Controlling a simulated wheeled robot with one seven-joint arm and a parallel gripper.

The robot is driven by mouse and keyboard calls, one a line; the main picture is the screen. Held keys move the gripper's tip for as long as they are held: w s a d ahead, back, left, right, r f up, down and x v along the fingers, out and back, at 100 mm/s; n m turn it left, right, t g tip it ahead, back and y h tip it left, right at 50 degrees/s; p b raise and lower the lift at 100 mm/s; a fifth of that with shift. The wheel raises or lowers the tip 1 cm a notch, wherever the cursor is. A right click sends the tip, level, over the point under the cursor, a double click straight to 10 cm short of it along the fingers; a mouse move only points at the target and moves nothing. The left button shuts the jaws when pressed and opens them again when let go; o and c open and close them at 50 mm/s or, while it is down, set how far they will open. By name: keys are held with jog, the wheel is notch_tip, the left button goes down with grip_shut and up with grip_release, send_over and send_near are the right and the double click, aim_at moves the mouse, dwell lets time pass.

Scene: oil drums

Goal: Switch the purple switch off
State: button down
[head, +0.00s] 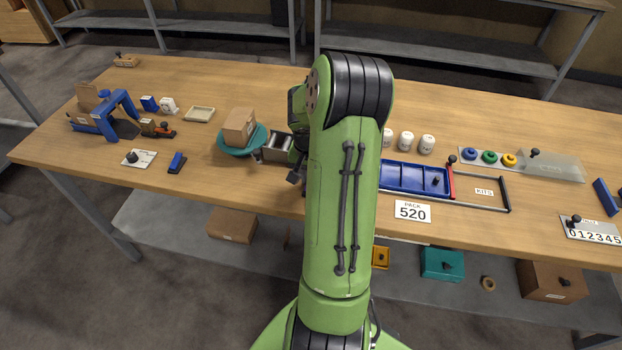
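I cannot make out a clearly purple switch in the head view. A small dark block with a blue top (177,162) lies near the table's front edge at the left; I cannot tell whether it is a switch. Another blue piece (607,196) stands at the right end of the table. My green arm reaches up over the middle of the table and hides part of it. My gripper is around the dark wrist parts left of the arm, near a grey metal box-like part (277,148). Its fingertips cannot be told apart.
A cardboard box (239,127) sits on a turquoise disc (228,147) beside my wrist. A blue tray (405,177), several white jars and coloured rings stand right of my arm. A blue frame (118,113) is at the left. Bare wood (75,155) shows front left.

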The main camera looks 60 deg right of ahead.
jog(key=h+b, duration=0.1)
jog(key=b, duration=0.1)
jog(key=t+h+b, duration=0.1)
jog(key=b, duration=0.2)
jog(key=shift+a+f+h, duration=0.2)
jog(key=shift+a+h, duration=0.1)
jog(key=h+b, duration=0.1)
jog(key=b, duration=0.1)
jog(key=shift+s+a+r+t+b, duration=0.15)
jog(key=shift+t+b, duration=0.15)
jog(key=shift+r, duration=0.15)
jog(key=shift+h, duration=0.3)
jog(key=c, duration=1)
grip_release()
jog(key=shift+o, duration=0.2)
jog(key=p+v, duration=0.4)
jog(key=v, duration=1.1)
jog(key=shift+s+r+p, duration=0.15)
jog(key=shift+r+p, duration=0.2)
jog(key=shift+p, duration=0.05)
jog(key=shift+a, duration=0.1)
